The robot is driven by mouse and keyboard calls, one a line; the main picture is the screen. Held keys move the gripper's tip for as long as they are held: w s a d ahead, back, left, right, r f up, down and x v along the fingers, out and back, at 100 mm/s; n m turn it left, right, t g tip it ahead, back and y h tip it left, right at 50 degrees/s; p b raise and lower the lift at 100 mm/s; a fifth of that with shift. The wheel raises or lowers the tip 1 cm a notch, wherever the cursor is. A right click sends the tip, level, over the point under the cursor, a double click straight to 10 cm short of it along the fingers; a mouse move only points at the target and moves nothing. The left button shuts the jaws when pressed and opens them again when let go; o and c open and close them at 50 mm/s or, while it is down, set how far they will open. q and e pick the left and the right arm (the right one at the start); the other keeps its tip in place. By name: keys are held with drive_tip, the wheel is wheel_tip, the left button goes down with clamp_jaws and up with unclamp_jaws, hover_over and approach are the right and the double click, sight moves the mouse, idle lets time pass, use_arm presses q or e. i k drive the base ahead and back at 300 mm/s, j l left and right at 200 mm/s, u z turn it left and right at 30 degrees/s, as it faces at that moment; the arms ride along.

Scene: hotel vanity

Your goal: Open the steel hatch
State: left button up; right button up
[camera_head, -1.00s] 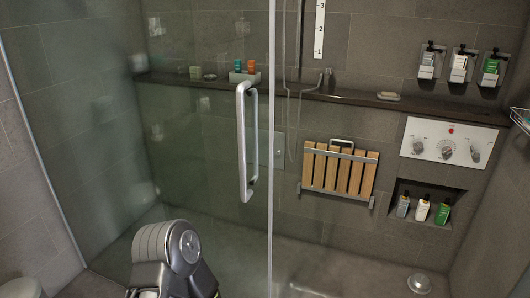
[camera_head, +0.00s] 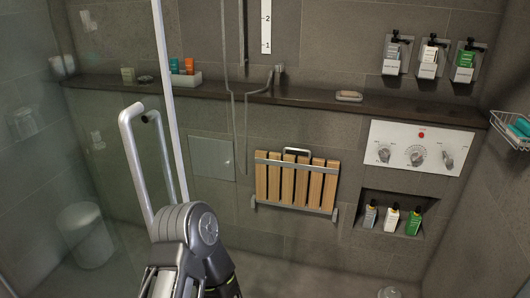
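The steel hatch appears to be a flat, square grey panel (camera_head: 212,158) with a small knob or latch at its right side. It is set in the back shower wall below the dark ledge, left of the wooden folding seat, and looks shut. A grey jointed arm link of mine (camera_head: 190,235) rises from the bottom of the view, in front of and below the hatch. It overlaps the lower end of the door handle in the picture; I cannot tell whether they touch. No gripper fingertips can be made out.
A glass door (camera_head: 100,190) with a long metal handle (camera_head: 137,160) stands at the left, its edge left of the hatch. The slatted folding seat (camera_head: 297,183), a control panel (camera_head: 416,148) and a bottle niche (camera_head: 372,200) are at the right. The ledge (camera_head: 310,97) holds small items.

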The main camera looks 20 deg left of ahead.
sight(210, 157)
drive_tip(key=i+u, duration=0.15)
drive_tip(key=i, duration=0.35)
drive_tip(key=i+l+u, duration=0.15)
drive_tip(key=i, duration=0.3)
drive_tip(key=i+l+u, duration=0.2)
drive_tip(key=i, duration=0.3)
drive_tip(key=i+l+u, duration=0.15)
drive_tip(key=i+l, duration=0.15)
drive_tip(key=i, duration=0.15)
drive_tip(key=i+l+u, duration=0.15)
drive_tip(key=i+l, duration=0.15)
drive_tip(key=i, duration=0.15)
